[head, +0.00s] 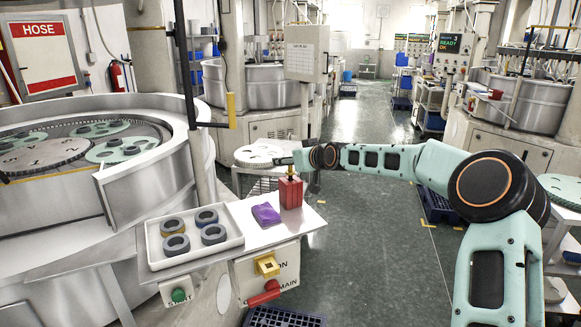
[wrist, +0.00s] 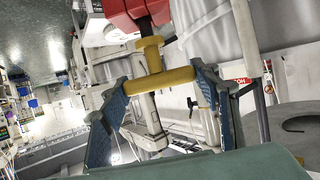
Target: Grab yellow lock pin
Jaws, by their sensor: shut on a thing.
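The yellow lock pin (wrist: 160,79) has a crossbar and a short stem, and shows between my fingers in the wrist view. My gripper (wrist: 158,84) is shut on the crossbar, one blue finger at each end. The stem points towards a red block (wrist: 138,12), with a darker shank between them; I cannot tell how deep it sits. In the head view my gripper (head: 289,163) is right above the red block (head: 290,192), which stands upright at the table's back right corner. Only a little of the pin (head: 291,172) shows there.
A white tray (head: 154,256) with several grey rings stands left of a purple cloth (head: 266,213) on the small table. The table front carries a yellow bracket (head: 267,265), a red handle (head: 264,294) and a green button (head: 179,295). A large lapping machine (head: 160,105) stands left.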

